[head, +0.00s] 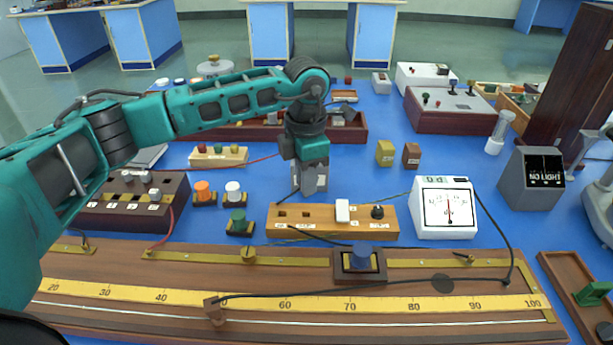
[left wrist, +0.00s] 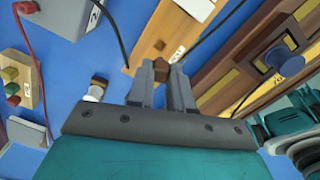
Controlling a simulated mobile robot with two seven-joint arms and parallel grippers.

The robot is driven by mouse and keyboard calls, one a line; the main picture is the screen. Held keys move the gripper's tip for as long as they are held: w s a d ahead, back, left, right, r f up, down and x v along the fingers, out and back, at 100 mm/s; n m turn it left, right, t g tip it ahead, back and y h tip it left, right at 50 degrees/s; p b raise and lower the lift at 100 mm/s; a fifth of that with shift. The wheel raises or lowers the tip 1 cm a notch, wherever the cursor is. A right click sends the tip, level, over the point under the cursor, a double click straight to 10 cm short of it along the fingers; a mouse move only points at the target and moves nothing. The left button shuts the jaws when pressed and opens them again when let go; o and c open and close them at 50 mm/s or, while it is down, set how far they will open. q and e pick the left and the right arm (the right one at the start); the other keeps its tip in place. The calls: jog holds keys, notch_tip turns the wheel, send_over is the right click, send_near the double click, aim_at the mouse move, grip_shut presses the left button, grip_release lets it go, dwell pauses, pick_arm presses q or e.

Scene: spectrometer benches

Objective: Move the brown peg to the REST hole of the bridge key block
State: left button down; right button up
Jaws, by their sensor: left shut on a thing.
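My left gripper (head: 310,190) reaches down just behind the left half of a light wooden block (head: 333,235), which I take for the bridge key block. This block has dark holes at its left, a white key in the middle and a black knob at its right. Its labels are too small to read surely. In the left wrist view the gripper (left wrist: 162,70) is shut on a small brown piece (left wrist: 162,73), which I take for the brown peg; the fingers mostly hide it. It shows close to the block (left wrist: 150,28); I cannot tell whether they touch. My right gripper is not in view.
A white meter (head: 446,210) stands right of the block. Orange, white and green-topped plugs (head: 238,222) stand to its left, with a dark key box (head: 130,205) beyond. The long wire bridge (head: 400,300) lies in front. Black leads cross the bench.

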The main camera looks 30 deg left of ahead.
pick_arm(q)
jog(key=shift+f+b, duration=0.3)
jog(key=shift+f, duration=0.2)
jog(key=shift+f+b, duration=0.35)
jog(key=shift+f, duration=0.15)
jog(key=shift+f+b, duration=0.5)
jog(key=shift+f, duration=0.25)
jog(key=shift+f+b, duration=1)
jog(key=shift+f, duration=0.45)
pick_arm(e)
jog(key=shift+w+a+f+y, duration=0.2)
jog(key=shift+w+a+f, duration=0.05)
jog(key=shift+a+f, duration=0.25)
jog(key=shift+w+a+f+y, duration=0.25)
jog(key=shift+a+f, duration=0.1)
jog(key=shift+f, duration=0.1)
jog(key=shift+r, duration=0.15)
pick_arm(q)
jog(key=c, duration=0.9)
grip_release()
jog(key=shift+c, duration=0.2)
